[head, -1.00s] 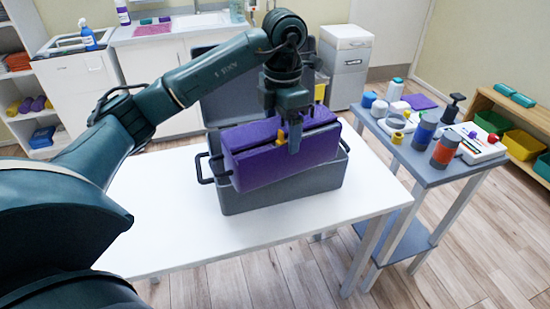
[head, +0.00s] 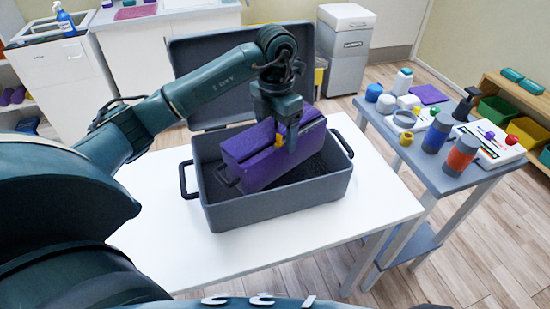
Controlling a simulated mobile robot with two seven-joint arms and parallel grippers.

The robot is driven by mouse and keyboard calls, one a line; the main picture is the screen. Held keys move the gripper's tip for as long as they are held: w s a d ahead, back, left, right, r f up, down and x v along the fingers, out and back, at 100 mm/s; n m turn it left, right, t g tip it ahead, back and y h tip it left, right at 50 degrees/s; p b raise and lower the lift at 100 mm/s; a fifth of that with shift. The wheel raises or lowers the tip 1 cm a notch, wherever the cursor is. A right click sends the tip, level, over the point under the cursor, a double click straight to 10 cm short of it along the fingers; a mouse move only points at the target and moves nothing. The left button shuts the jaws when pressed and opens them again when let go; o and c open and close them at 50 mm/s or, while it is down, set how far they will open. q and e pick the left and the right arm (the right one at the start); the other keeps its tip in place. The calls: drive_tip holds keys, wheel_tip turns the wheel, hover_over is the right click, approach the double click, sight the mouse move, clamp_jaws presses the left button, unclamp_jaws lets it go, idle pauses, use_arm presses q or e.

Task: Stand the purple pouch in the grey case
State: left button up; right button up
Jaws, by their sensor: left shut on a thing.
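The purple pouch (head: 262,167) is a boxy bag with a dark seam along its top. My left gripper (head: 284,138) is shut on its top, near a yellow tab. The pouch is slightly tilted, its lower part within the opening of the grey case (head: 285,209). I cannot tell whether it touches the case floor. The case stands on the white table with its lid (head: 215,80) open at the back and black handles at both ends. Dark lining shows inside, to the right of the pouch. My right gripper is not in view.
The white table (head: 160,235) is bare around the case. A grey side table (head: 425,170) to the right holds bottles, rolls of tape and a hand pump. A white cabinet (head: 60,90) and a grey bin (head: 342,60) stand behind.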

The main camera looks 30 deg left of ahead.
use_arm(q)
wheel_tip(320, 180, down, 9)
drive_tip(key=shift+r+p, duration=0.15)
drive_tip(key=shift+p, duration=0.2)
drive_tip(key=shift+f, duration=0.2)
drive_tip(key=o, duration=1.5)
drive_tip(key=shift+r, duration=0.15)
wheel_tip(320, 180, up, 12)
drive_tip(key=shift+r+b, duration=0.1)
drive_tip(key=shift+b, duration=0.6)
